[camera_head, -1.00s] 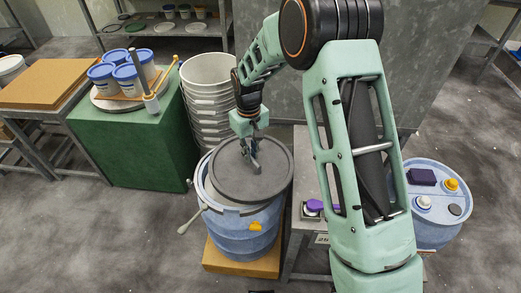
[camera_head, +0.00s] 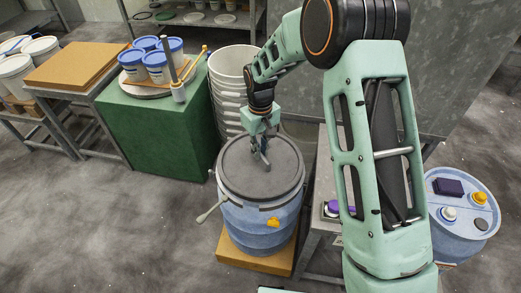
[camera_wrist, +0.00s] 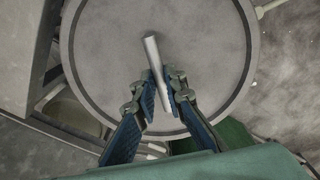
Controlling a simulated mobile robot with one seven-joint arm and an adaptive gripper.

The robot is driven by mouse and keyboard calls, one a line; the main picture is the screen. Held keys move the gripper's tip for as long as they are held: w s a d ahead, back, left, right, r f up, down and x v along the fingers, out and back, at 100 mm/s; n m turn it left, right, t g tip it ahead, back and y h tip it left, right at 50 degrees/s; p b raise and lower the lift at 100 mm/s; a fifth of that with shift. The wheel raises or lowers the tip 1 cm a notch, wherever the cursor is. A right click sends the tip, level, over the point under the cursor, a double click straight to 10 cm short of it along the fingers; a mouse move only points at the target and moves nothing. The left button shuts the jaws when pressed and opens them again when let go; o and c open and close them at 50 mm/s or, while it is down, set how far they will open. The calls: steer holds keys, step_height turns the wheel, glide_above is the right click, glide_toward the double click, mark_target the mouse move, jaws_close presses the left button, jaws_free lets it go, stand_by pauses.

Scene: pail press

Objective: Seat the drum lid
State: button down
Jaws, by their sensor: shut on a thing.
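The dark grey round lid (camera_head: 238,167) lies over the mouth of the blue drum (camera_head: 245,220) and looks about level and centred. I cannot tell whether its rim is fully down. My gripper (camera_head: 262,158) is above the lid, shut on the lid's grey bar handle (camera_wrist: 152,48). In the wrist view, the fingers (camera_wrist: 160,88) close around the handle, and the lid (camera_wrist: 205,45) fills most of the picture. The drum stands on a wooden base (camera_head: 232,252). A pale lever (camera_head: 212,211) sticks out at its left, and an orange patch (camera_head: 272,222) is on its front.
A stack of white pails (camera_head: 229,90) stands close behind the drum. A green block (camera_head: 155,125) with blue-lidded tubs (camera_head: 157,66) is at the left. A grey bench (camera_head: 316,215) is close at the right, with a blue barrel (camera_head: 455,225) beyond. The front-left floor is clear.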

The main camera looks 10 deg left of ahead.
steer(key=shift+f, duration=0.1)
stand_by(0.5)
steer(key=shift+f+b, duration=1.25)
steer(key=shift+f, duration=0.35)
steer(key=c, duration=1.9)
jaws_free()
steer(key=shift+o, duration=0.7)
steer(key=shift+o, duration=0.9)
steer(key=shift+r+p, duration=2.6)
steer(key=shift+r, duration=1.45)
